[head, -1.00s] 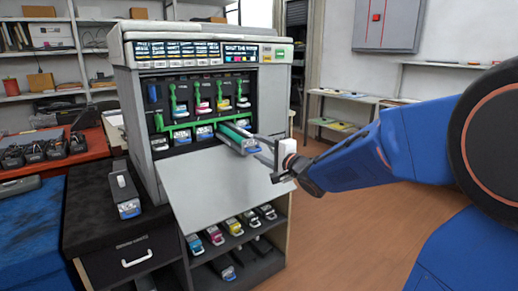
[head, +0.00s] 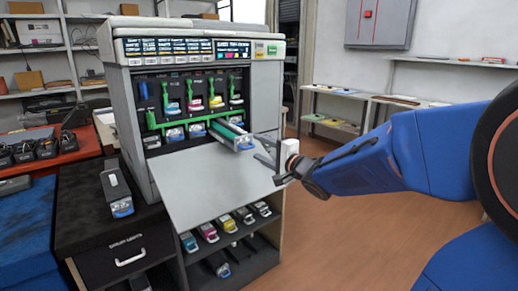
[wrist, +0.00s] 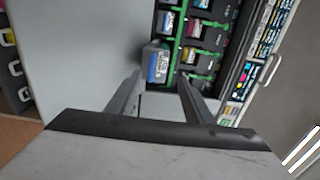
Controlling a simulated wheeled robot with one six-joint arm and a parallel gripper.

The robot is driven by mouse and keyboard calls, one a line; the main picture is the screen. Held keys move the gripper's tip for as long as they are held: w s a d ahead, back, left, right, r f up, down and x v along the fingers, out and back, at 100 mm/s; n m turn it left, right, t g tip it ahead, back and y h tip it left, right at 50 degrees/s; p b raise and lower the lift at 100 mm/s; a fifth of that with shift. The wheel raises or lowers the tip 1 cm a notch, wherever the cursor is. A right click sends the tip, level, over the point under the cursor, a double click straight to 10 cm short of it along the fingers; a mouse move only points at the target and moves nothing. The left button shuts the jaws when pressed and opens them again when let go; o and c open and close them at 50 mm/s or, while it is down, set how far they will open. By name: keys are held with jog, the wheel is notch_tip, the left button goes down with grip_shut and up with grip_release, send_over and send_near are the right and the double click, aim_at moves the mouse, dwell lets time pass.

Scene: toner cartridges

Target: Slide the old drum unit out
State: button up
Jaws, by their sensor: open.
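A dark drum unit (head: 229,134) with a pale and blue front end sticks partway out of the rightmost lower slot of the open printer (head: 190,100). It also shows in the wrist view (wrist: 156,64), past the fingertips and nearer the left finger. My gripper (head: 262,147) is open and empty, just right of the drum's front end, with a small gap. In the wrist view the two fingers (wrist: 160,85) stand apart with nothing between them. Another drum unit (head: 117,192) lies on top of the black drum cabinet (head: 85,215).
The printer's lowered front door (head: 205,185) slopes below the drum. Several more units stay in the slots under a green bar (head: 195,122). Spare cartridges (head: 226,223) stand on shelves below. The floor (head: 350,230) at right is clear.

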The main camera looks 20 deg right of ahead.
jog(key=shift+s+d, duration=0.15)
jog(key=shift+s, duration=0.3)
jog(key=shift+o, duration=0.7)
